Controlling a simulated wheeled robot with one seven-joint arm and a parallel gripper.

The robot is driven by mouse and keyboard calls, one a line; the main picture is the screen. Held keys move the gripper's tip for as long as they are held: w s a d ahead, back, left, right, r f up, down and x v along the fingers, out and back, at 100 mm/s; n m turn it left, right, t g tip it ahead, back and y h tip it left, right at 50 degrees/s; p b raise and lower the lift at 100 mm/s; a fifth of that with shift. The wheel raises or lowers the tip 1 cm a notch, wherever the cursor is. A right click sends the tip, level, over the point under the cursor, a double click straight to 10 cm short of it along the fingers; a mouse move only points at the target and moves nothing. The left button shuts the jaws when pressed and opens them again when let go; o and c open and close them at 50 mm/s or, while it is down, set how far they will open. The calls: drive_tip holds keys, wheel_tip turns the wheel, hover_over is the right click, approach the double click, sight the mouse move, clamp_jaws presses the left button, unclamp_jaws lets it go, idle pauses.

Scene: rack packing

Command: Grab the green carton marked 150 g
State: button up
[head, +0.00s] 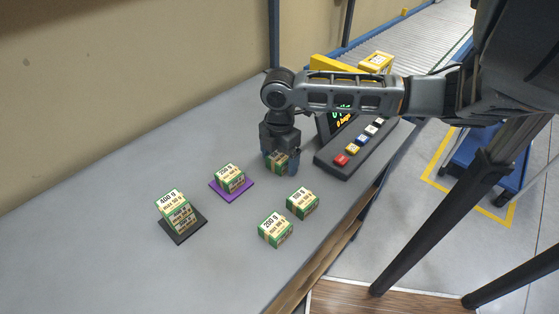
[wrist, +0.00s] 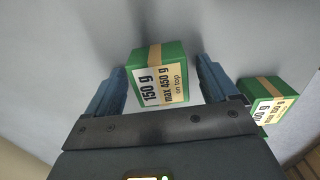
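The green carton marked 150 g (wrist: 158,78) stands between the two fingers of my gripper (wrist: 162,84) in the wrist view. Its label also reads max 450 g. A narrow gap shows between the carton and each finger, so my gripper looks open around it. In the head view my gripper (head: 280,166) points down over the same carton (head: 277,160), left of the button panel. The fingers partly hide the carton there, and it appears to rest on the table.
Two green cartons, one (head: 302,203) and another marked 200 g (head: 275,229), stand nearer the table's front edge. A 250 g carton (head: 230,176) sits on a purple mat (head: 237,193). Stacked cartons (head: 176,207) stand on a black mat (head: 190,233). A button panel (head: 349,150) is at right.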

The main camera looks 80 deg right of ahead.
drive_tip(key=c, duration=1.1)
